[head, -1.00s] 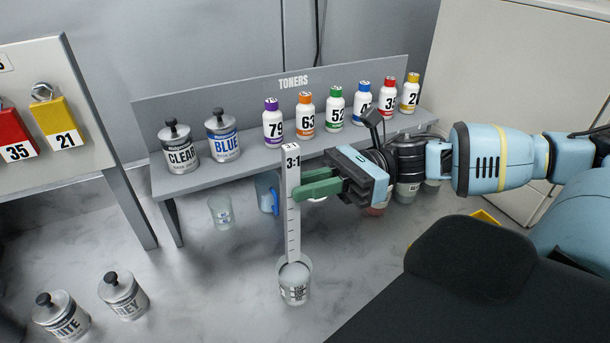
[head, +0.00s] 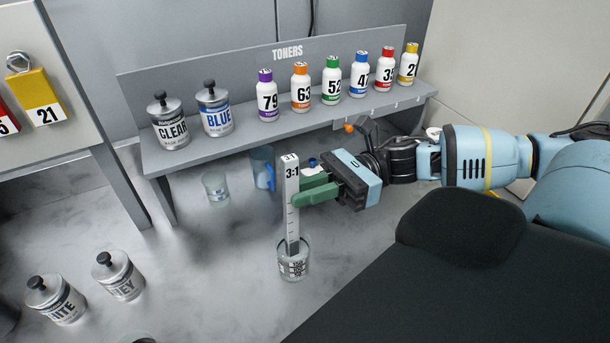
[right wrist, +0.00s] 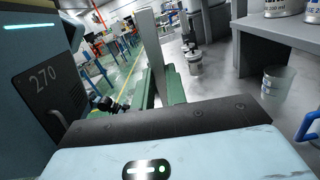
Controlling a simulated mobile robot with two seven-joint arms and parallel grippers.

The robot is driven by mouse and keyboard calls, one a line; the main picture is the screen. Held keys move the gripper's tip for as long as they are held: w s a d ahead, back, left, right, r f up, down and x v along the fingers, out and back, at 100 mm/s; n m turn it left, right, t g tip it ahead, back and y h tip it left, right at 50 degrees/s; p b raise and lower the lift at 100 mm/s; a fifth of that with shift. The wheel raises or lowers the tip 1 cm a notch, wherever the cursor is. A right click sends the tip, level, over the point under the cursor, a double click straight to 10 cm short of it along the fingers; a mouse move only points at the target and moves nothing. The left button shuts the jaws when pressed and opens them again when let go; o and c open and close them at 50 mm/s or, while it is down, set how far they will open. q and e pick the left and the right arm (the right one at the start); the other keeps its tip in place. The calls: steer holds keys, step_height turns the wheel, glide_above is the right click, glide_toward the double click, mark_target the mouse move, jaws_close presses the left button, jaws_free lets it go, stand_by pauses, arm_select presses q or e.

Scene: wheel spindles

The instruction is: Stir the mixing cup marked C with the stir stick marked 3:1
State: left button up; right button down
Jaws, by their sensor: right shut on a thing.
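My right gripper (head: 309,191), with green fingers, is shut on the upper part of the stick, above the cup. In the right wrist view the stick (right wrist: 149,60) rises between the green fingers (right wrist: 163,88). My left gripper is not in view.
A grey toner shelf (head: 210,146) behind carries CLEAR and BLUE cans and several numbered bottles. Under it stand a clear cup (head: 215,188) and a blue-handled jug (head: 262,168). WHITE (head: 56,300) and GREY (head: 118,276) cans stand at lower left.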

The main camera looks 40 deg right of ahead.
steer(key=shift+f+b, duration=0.4)
steer(key=shift+f, duration=1.55)
steer(key=shift+a, duration=0.1)
